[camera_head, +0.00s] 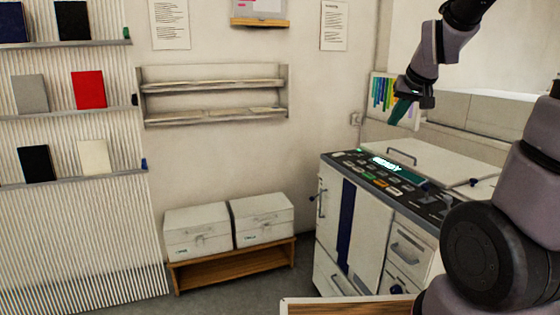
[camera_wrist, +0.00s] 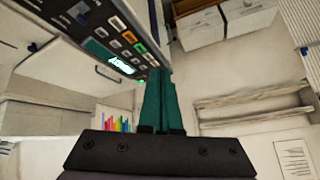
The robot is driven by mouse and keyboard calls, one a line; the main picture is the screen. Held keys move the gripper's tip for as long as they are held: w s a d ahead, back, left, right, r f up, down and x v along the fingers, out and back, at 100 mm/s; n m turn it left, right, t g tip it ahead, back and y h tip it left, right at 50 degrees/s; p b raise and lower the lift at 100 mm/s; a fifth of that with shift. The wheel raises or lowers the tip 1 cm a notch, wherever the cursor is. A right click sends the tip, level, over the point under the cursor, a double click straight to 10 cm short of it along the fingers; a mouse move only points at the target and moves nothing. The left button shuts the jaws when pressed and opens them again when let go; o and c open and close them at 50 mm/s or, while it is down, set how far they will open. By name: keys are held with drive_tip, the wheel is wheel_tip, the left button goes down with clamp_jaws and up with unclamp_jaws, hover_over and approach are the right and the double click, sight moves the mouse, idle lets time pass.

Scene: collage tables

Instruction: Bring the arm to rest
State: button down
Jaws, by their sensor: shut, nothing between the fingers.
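My gripper (camera_head: 400,110) has teal fingers and hangs in the air at the upper right of the head view, pointing down and to the left. It is above and behind the control panel of a white copier-like machine (camera_head: 350,205), as seen in that view. In the wrist view my gripper (camera_wrist: 158,78) shows its two teal fingers pressed together with nothing between them. The machine's dark panel (camera_wrist: 105,35) with a lit display is at the upper left there. My arm comes down from the top right of the head view.
Two white boxes (camera_head: 228,222) sit on a low wooden bench (camera_head: 235,268). A wall rack (camera_head: 212,95) hangs above them. A ribbed display wall (camera_head: 75,230) with several books is on the left. The floor in the middle is clear.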

drive_tip(key=s+a+r+m, duration=0.1)
drive_tip(key=s+a+r, duration=0.2)
drive_tip(key=s, duration=0.6)
drive_tip(key=s+a+r+m+y, duration=0.1)
drive_tip(key=s+a+r, duration=0.2)
drive_tip(key=s, duration=0.6)
drive_tip(key=shift+s, duration=0.35)
drive_tip(key=shift+r, duration=0.1)
